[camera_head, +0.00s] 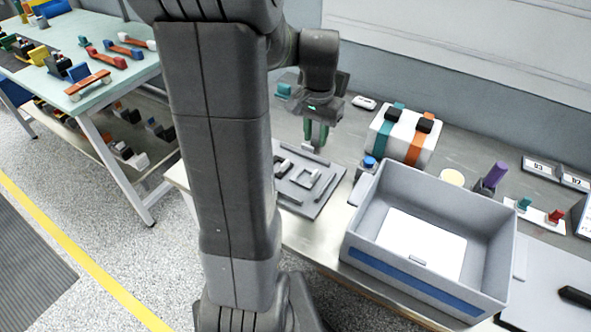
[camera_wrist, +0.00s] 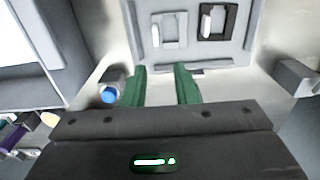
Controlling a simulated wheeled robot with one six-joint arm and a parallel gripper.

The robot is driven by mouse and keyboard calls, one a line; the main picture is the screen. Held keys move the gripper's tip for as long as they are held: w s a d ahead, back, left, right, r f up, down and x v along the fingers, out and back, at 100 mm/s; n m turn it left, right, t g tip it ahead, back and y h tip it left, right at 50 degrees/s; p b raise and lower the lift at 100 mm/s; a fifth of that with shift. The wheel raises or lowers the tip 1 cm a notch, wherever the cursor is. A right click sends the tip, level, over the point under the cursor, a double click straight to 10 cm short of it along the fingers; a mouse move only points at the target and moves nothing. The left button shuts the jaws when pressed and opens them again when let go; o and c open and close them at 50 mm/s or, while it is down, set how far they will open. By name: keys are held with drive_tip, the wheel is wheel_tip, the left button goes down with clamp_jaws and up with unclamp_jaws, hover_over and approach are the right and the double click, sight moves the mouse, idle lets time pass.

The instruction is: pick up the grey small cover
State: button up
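A grey tray-like panel (camera_head: 318,200) lies on the bench. Small frame-shaped pieces lie on it: a light grey one (camera_wrist: 169,30) and a black-rimmed one (camera_wrist: 216,22) in the wrist view. I cannot tell for sure which piece is the grey small cover. My gripper (camera_head: 315,143) hangs over the panel's far edge. In the wrist view, its green fingers (camera_wrist: 161,72) are apart with nothing visible between them. They point at the panel's rim, beside a short dark grey bar (camera_wrist: 197,71). The gripper body hides what is below.
A grey bin (camera_head: 360,225) with a white sheet stands right of the panel. A blue-topped button box (camera_head: 369,163) sits close to my gripper. A white case with teal and orange straps (camera_head: 405,140) is behind. A green-topped table (camera_head: 140,72) stands left.

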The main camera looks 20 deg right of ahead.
sight(314, 173)
wheel_tip(314, 173, down, 8)
drive_tip(key=shift+s+f, duration=0.15)
drive_tip(key=shift+f, duration=0.1)
drive_tip(key=f, duration=0.5)
drive_tip(key=shift+s, duration=0.2)
clamp_jaws()
